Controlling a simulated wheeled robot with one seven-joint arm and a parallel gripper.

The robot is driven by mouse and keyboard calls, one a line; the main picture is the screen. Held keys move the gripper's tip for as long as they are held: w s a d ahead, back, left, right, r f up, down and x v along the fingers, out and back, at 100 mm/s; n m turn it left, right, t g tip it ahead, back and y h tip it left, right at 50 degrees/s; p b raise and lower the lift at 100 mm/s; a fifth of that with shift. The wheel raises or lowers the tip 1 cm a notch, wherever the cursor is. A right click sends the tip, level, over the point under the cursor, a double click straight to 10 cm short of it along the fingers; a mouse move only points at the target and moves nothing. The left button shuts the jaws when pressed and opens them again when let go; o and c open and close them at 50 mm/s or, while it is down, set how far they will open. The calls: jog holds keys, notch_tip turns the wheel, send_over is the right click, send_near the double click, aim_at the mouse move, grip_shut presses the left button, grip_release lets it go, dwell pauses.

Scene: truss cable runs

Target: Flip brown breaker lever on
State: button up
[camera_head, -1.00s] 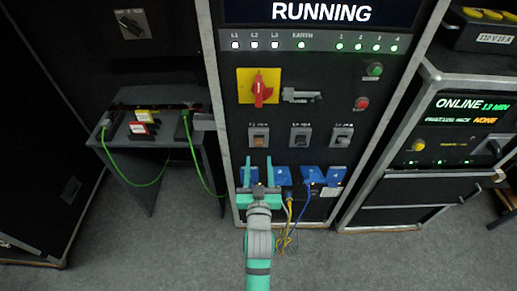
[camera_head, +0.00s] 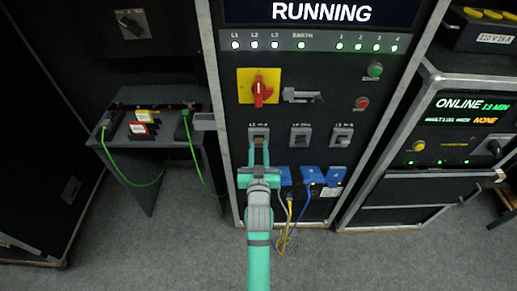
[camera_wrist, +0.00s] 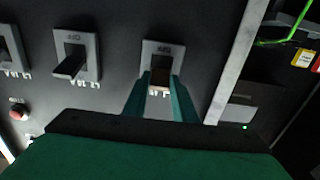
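The brown breaker lever (camera_head: 258,153) is on the leftmost of three breakers on the middle panel. It points down and outward from its grey housing (camera_head: 258,131). My gripper (camera_head: 258,156) is at this lever, with one teal finger on each side. In the wrist view the fingers of my gripper (camera_wrist: 161,84) flank the brown lever (camera_wrist: 161,77) closely. The fingers appear closed onto its sides, though the contact itself is partly hidden.
Two grey-lever breakers (camera_head: 300,137) (camera_head: 342,136) sit to the right. Above are a red rotary switch (camera_head: 260,90) on a yellow plate and a grey handle (camera_head: 302,96). Blue sockets (camera_head: 311,174) with hanging cables are below. A small table (camera_head: 150,155) stands left.

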jog(key=c, duration=0.3)
jog(key=shift+w+r+g, duration=0.1)
jog(key=shift+r+g, duration=0.2)
jog(key=shift+g, duration=0.1)
jog(key=shift+r+g, duration=0.25)
jog(key=shift+g, duration=0.35)
jog(key=o, duration=1)
jog(key=shift+o, duration=0.2)
jog(key=s+r, duration=0.2)
jog(key=s, duration=0.8)
jog(key=shift+s, duration=0.3)
